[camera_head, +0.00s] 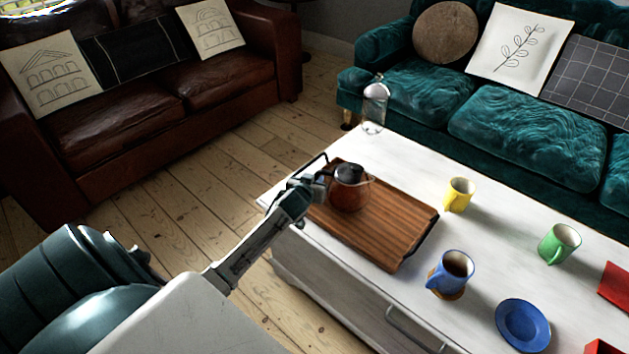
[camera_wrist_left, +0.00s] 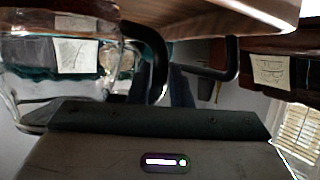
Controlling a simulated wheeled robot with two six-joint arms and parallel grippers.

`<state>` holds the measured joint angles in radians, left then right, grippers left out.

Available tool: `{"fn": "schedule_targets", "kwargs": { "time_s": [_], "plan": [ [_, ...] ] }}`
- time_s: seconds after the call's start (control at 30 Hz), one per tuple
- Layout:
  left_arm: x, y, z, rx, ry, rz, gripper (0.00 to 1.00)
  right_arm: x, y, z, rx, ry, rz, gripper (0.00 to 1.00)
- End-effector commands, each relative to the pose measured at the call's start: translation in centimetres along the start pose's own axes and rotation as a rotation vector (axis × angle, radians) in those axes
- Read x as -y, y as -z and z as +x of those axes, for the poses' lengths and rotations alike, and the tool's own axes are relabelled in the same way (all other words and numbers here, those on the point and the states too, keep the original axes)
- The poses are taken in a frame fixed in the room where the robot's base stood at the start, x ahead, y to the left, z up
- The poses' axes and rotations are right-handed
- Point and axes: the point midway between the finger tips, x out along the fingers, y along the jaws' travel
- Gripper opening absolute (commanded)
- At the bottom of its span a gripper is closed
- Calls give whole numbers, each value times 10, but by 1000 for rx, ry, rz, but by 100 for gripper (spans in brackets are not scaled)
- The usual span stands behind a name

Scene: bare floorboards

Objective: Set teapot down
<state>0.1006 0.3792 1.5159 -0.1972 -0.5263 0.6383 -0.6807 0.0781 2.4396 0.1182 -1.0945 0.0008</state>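The teapot (camera_head: 348,192) has a clear glass body with reddish-brown tea in it and a black lid and handle. It is upright over the left end of the wooden tray (camera_head: 393,248); I cannot tell for sure whether its base touches the tray. My left gripper (camera_head: 318,187) is at the handle, on the left side of the pot, and looks shut on it; its fingertips are mostly hidden. In the left wrist view the glass teapot (camera_wrist_left: 60,88) is at the left, close to the camera, with its black handle in the middle. My right gripper is not in view.
The tray lies on a white table (camera_head: 402,166). A glass bottle or carafe (camera_head: 374,108) stands at its far left corner. A yellow mug (camera_head: 459,194), a blue mug (camera_head: 451,270), a green mug (camera_head: 559,243) and a blue saucer (camera_head: 522,325) stand right of the tray.

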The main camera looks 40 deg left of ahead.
Motion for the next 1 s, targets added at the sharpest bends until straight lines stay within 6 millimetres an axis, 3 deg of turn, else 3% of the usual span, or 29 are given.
{"fn": "schedule_targets", "kwargs": {
  "time_s": [0.1, 0.47, 1.0],
  "plan": [
    [0, 0, 0, 0, 0, 0, 37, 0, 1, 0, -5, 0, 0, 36],
    [0, 2, -5, 0, 0, 1, 37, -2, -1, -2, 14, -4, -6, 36],
    [0, 2, -105, 1, 0, 1, 37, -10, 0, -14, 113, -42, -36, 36]
  ]
}}
